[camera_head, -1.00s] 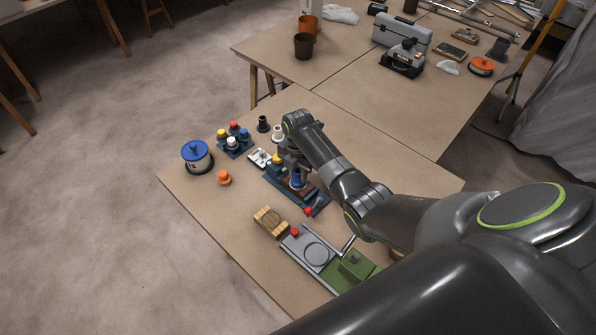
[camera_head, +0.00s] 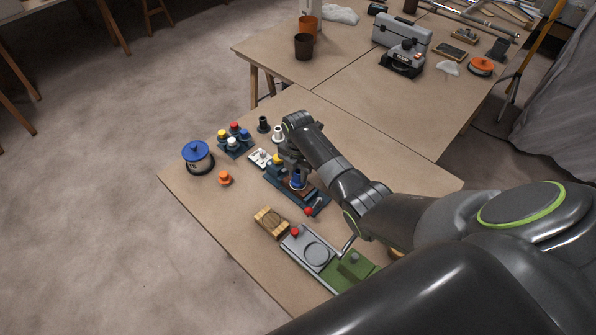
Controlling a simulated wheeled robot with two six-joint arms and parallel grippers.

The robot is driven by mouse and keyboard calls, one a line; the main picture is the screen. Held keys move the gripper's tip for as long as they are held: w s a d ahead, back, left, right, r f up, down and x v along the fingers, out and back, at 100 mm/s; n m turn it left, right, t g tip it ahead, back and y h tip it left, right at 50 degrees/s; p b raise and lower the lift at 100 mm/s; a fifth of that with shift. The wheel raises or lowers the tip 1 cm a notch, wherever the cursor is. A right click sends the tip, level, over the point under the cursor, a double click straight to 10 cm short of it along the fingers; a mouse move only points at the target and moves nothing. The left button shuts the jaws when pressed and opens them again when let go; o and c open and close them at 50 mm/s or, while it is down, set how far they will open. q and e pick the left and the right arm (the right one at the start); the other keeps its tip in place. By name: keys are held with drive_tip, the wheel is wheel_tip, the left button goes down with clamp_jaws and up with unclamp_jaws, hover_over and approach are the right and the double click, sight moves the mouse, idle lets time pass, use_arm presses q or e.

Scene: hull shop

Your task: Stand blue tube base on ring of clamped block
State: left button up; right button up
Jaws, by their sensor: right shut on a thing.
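The blue tube (camera_head: 297,180) stands at the dark blue clamp fixture (camera_head: 318,206) near the middle of the near table. A brown block (camera_head: 301,193) sits in the fixture under it. My right gripper (camera_head: 292,168) is shut on the blue tube, over the block. The arm and the gripper's body hide part of the tube. The ring is hidden, and I cannot tell whether the tube's base touches it. My left gripper is not in view.
A yellow-topped piece (camera_head: 277,160), an orange piece (camera_head: 225,178), a blue-lidded tin (camera_head: 197,157) and a rack of colored tubes (camera_head: 236,143) stand left of the fixture. A wooden block (camera_head: 271,222) and a grey-green fixture (camera_head: 318,255) lie in front.

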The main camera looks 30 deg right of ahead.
drive_tip(key=shift+f+b, duration=0.45)
drive_tip(key=shift+f, duration=0.15)
idle(0.4)
drive_tip(key=o, duration=0.7)
drive_tip(key=shift+o, duration=0.2)
wheel_tip(320, 180, up, 11)
drive_tip(key=p, duration=0.8)
drive_tip(key=shift+p, duration=0.4)
